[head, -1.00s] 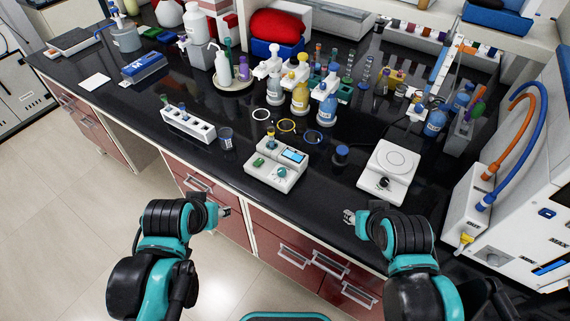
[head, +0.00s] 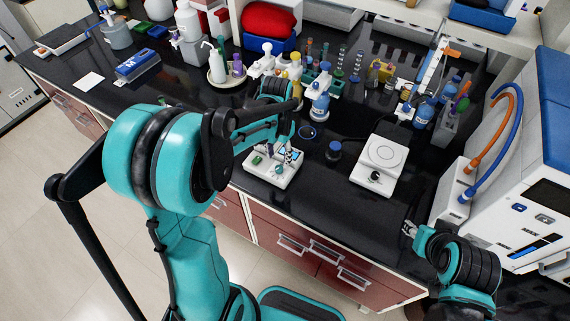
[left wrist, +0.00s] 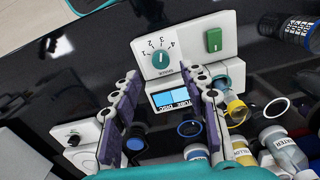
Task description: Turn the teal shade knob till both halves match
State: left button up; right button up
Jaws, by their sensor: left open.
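The white device (head: 262,173) sits near the bench's front edge. In the left wrist view its round teal knob (left wrist: 160,60) has a numbered dial around it; the knob also shows in the head view (head: 278,169). A lit display (left wrist: 178,98) shows two blue halves; I cannot tell whether their shades match. My left gripper (left wrist: 163,77) is open above the device, its purple-padded fingers either side of the knob's line, with nothing between them. It also shows in the head view (head: 287,148). My right gripper (head: 408,229) hangs by the bench's front edge, its fingers too small to read.
A green switch (left wrist: 213,40) is beside the knob on the device. Bottles, including a blue one (head: 320,105), stand behind. Front bench at right is clear.

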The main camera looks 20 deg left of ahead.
aim_at(279, 168)
pick_arm(q)
notch_tip(279, 168, down, 6)
jog(key=shift+b, duration=0.65)
grip_shut()
